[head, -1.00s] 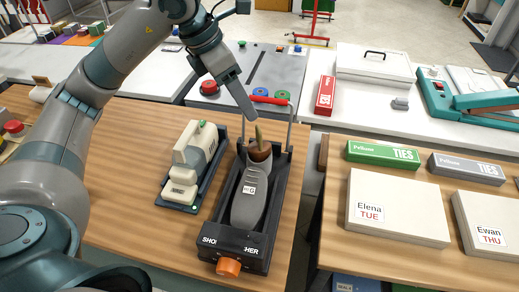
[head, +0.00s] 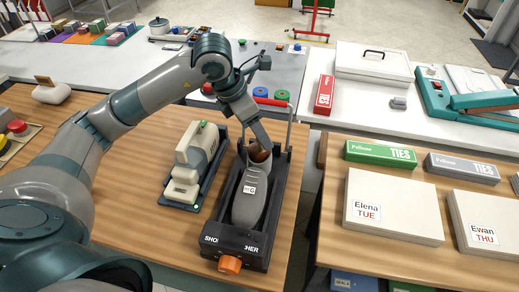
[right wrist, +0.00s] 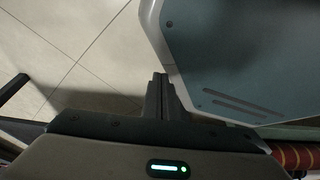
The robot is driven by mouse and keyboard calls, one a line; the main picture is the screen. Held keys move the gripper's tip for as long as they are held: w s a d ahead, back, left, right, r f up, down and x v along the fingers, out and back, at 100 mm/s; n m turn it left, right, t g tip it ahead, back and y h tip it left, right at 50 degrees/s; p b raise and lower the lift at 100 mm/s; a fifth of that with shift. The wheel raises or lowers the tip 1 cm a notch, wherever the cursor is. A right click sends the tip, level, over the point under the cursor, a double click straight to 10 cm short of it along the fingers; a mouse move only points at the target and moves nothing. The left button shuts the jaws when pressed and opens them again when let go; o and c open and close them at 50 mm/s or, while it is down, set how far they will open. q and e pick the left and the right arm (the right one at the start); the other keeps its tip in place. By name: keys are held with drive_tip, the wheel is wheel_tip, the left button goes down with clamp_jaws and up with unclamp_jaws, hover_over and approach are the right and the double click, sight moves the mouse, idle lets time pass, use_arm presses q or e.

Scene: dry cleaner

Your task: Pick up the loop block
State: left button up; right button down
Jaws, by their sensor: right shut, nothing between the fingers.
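I cannot tell for sure which item is the loop block. A grey shoe (head: 250,199) with a "G" tag sits toe toward me in a black stretcher frame (head: 238,240) with an orange knob. A brown piece (head: 258,158) shows at the shoe's heel opening. My left gripper (head: 264,146) points down at that opening, touching or just above the brown piece. Its fingers are too small and overlapped to show whether they hold anything. My right gripper (right wrist: 160,92) shows only in the right wrist view, shut and empty, over the tiled floor.
A cream device (head: 191,158) on a dark base stands left of the frame. A cream piece with a brown top (head: 50,92) lies far left. A second wooden table holds boxes of ties (head: 383,153) and labelled boxes (head: 395,205). Bare wood lies left of the cream device.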

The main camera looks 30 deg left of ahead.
use_arm(q)
drive_tip(key=shift+f, duration=0.3)
drive_tip(key=f+p, duration=0.1)
drive_tip(key=w+f+p, duration=0.1)
drive_tip(key=f, duration=0.1)
drive_tip(key=shift+a+f, duration=0.1)
drive_tip(key=shift+f, duration=0.15)
drive_tip(key=shift+w+f, duration=0.25)
drive_tip(key=shift+f, duration=0.3)
use_arm(e)
drive_tip(key=s+d+g, duration=0.2)
drive_tip(key=s+d, duration=0.1)
drive_tip(key=s, duration=0.5)
drive_tip(key=shift+s+d+f+h, duration=0.15)
drive_tip(key=shift+f+h, duration=0.05)
drive_tip(key=shift+h, duration=0.1)
use_arm(q)
drive_tip(key=c, duration=1.3)
drive_tip(key=shift+r, duration=0.15)
